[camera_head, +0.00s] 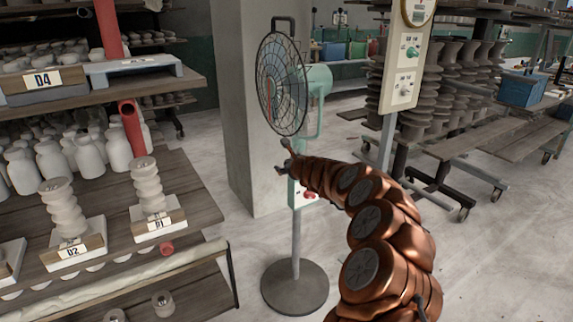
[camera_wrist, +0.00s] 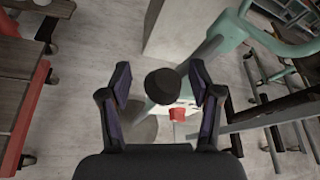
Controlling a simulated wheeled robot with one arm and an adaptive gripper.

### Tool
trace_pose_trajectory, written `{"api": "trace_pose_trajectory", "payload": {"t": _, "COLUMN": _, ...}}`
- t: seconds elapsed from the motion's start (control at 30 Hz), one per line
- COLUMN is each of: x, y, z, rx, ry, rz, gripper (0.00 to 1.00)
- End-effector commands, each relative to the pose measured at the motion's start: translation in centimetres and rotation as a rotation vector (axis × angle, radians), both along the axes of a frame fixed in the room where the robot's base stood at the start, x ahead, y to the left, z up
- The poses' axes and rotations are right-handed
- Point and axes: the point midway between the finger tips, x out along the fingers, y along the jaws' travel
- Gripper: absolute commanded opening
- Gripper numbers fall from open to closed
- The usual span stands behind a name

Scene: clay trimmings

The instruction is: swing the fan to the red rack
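The fan (camera_head: 282,82) stands upright on a thin post with a round grey base (camera_head: 295,288). Its wire cage faces left toward the shelves, and its pale green motor housing (camera_head: 318,78) is on the right. My gripper (camera_head: 284,160) is at the fan's post, below the cage. In the wrist view my gripper (camera_wrist: 161,78) is open, with a dark round knob (camera_wrist: 162,86) showing between its fingers; I cannot tell whether they touch it. A red knob (camera_wrist: 177,114) sits just below. A rack with red posts (camera_head: 107,28) stands at the left.
Wooden shelves (camera_head: 190,190) on the left hold white bottles (camera_head: 88,155) and ribbed insulators (camera_head: 148,185). A concrete pillar (camera_head: 240,110) stands behind the fan. A control panel (camera_head: 408,60) and a wheeled rack (camera_head: 540,150) are at the right. Floor is clear around the fan base.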

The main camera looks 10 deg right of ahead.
Motion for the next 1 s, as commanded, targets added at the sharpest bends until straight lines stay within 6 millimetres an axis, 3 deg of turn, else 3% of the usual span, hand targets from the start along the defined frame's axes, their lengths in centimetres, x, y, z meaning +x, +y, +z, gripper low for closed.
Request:
{"api": "trace_pose_trajectory", "payload": {"t": 0.37, "x": -0.7, "y": -0.2, "z": 0.5, "rx": 0.001, "ry": -0.002, "rz": -0.002, "gripper": 0.61}}
{"api": "trace_pose_trajectory", "payload": {"t": 1.0, "x": -4.7, "y": -1.0, "z": 1.9, "rx": 0.003, "ry": 0.002, "rz": 0.001, "gripper": 0.61}}
